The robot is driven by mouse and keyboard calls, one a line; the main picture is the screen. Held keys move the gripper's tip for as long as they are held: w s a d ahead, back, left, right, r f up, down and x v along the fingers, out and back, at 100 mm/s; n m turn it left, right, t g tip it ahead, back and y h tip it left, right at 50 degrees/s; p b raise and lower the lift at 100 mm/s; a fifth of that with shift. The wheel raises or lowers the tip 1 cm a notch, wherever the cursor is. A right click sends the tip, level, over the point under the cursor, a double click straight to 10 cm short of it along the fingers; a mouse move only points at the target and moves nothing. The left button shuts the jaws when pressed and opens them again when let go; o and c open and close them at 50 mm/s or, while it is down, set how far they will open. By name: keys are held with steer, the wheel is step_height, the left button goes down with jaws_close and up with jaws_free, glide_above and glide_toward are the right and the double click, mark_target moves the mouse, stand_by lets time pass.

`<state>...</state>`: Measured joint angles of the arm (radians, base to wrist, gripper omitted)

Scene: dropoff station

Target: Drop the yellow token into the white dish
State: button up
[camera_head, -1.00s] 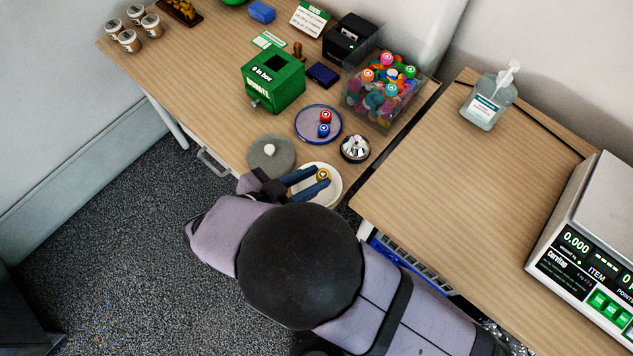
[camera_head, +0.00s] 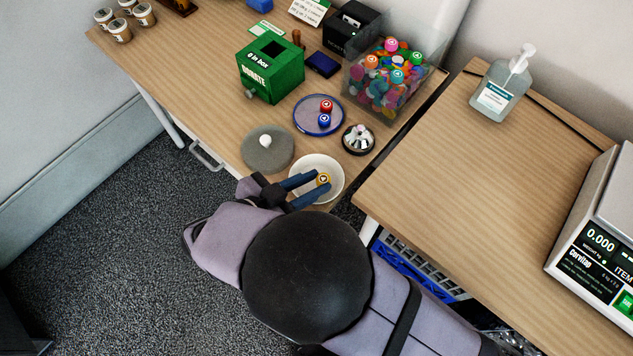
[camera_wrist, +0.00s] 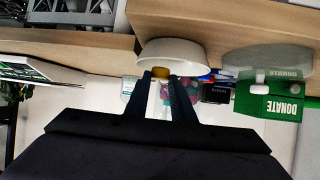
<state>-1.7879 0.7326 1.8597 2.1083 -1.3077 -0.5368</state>
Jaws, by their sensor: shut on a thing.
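The yellow token (camera_head: 323,180) is between the fingertips of my gripper (camera_head: 319,184), which is shut on it. The white dish (camera_head: 330,162) is at the near edge of the left table. In the head view the token and fingertips overlap the dish's opening. In the wrist view the picture is upside down; the token (camera_wrist: 160,73) sits between the fingertips (camera_wrist: 161,79), next to the rim of the dish (camera_wrist: 172,52). The token looks just above the rim; I cannot tell the exact height. Part of the dish is hidden by the fingers.
A grey disc with a white knob (camera_head: 266,150) lies left of the dish. A blue-rimmed plate (camera_head: 304,124) holds a red and a blue token. A bell (camera_head: 358,139), a green donation box (camera_head: 270,71) and a clear bin of tokens (camera_head: 384,85) stand behind. A gap separates the two tables.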

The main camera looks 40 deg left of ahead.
steer(key=o, duration=1.1)
steer(key=shift+c, duration=0.2)
steer(key=shift+r, duration=0.1)
step_height(320, 180, up, 10)
